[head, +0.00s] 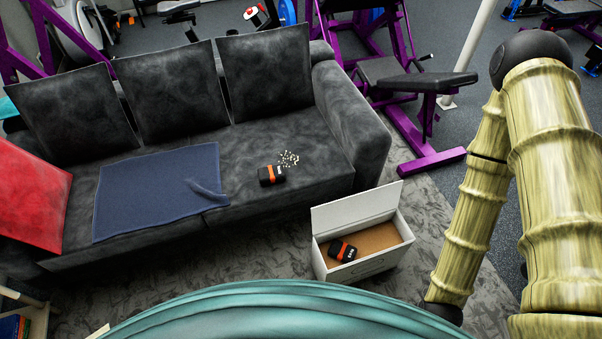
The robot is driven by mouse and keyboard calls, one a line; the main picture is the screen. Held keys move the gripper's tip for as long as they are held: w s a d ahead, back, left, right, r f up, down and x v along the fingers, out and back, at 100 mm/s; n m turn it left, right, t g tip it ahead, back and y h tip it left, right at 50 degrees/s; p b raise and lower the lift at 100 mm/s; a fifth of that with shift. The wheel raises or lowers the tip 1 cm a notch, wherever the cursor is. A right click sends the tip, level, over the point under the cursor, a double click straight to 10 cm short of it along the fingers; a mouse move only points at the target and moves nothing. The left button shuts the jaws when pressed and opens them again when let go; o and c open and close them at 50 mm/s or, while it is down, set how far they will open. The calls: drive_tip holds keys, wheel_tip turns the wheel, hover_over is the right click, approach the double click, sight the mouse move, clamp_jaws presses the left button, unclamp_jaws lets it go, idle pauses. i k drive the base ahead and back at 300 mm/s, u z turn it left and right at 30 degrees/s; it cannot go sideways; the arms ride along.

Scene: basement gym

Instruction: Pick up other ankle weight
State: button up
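One ankle weight (271,175), black with an orange band, lies on the grey sofa's seat, right of the blue towel. A second ankle weight (342,250), also black and orange, lies inside the open white box (363,268) on the floor in front of the sofa. My arm, with a bamboo-like surface, stands at the right of the head view. Its lower end goes down near the bottom edge, and my gripper's fingers cannot be seen.
The dark grey sofa (240,140) holds a blue towel (160,188), a red cushion (30,195) and pale scattered bits (288,158). A purple-framed gym bench (425,85) stands behind the box, to the right. Patterned carpet (235,262) lies bare before the sofa.

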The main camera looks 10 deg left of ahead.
sight(270, 174)
drive_tip(key=z, duration=0.4)
drive_tip(key=i, duration=0.95)
drive_tip(key=u, duration=2.35)
